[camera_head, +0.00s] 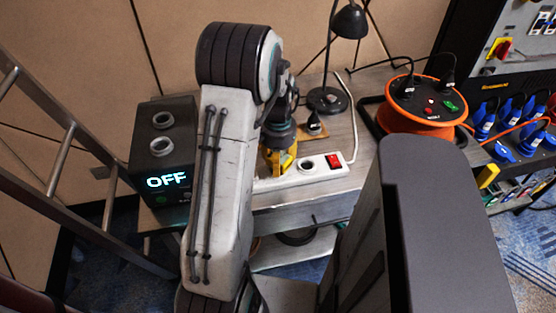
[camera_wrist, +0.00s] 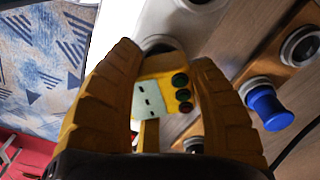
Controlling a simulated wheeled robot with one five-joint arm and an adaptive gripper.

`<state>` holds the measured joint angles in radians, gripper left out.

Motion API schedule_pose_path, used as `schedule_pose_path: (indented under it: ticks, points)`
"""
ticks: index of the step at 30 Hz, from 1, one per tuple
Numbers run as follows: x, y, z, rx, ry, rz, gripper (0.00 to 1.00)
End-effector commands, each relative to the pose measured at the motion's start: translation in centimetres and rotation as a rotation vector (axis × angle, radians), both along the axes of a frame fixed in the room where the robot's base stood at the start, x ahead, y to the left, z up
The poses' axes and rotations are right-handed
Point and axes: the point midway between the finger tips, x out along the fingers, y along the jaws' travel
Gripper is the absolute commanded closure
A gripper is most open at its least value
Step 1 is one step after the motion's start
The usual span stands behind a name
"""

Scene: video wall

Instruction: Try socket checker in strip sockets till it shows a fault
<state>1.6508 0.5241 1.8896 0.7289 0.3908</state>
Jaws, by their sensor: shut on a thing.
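My gripper (camera_head: 283,160) has yellow fingers and hangs over the white socket strip (camera_head: 325,178), largely hidden behind my arm in the head view. In the wrist view my gripper (camera_wrist: 162,66) is shut on the yellow socket checker (camera_wrist: 150,128), which has a pale label and several small dark lights. I cannot tell whether any light is lit. The checker's far end is at a round socket of the strip (camera_wrist: 125,22); I cannot tell whether it is plugged in. An empty socket and a red switch (camera_head: 335,161) show at the strip's right end.
A black box (camera_head: 151,115) reading "OFF" stands left of my arm, with two round sockets on top. A wooden block (camera_head: 314,130) with a socket, a black lamp (camera_head: 328,98) and an orange cable reel (camera_head: 415,105) stand behind and right. A blue plug (camera_wrist: 268,108) shows at right.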

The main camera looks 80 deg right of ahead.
Motion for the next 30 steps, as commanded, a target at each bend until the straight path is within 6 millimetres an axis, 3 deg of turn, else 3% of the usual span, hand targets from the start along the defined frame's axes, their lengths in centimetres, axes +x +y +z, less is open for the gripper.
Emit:
schedule_pose_path:
  ticks: [29, 30]
  points:
    - [0.0, 0.0, -1.3, 0.0, 0.0, 0.0, 0.85]
    - [0.0, 0.0, -1.3, 0.0, 0.0, 0.0, 0.46]
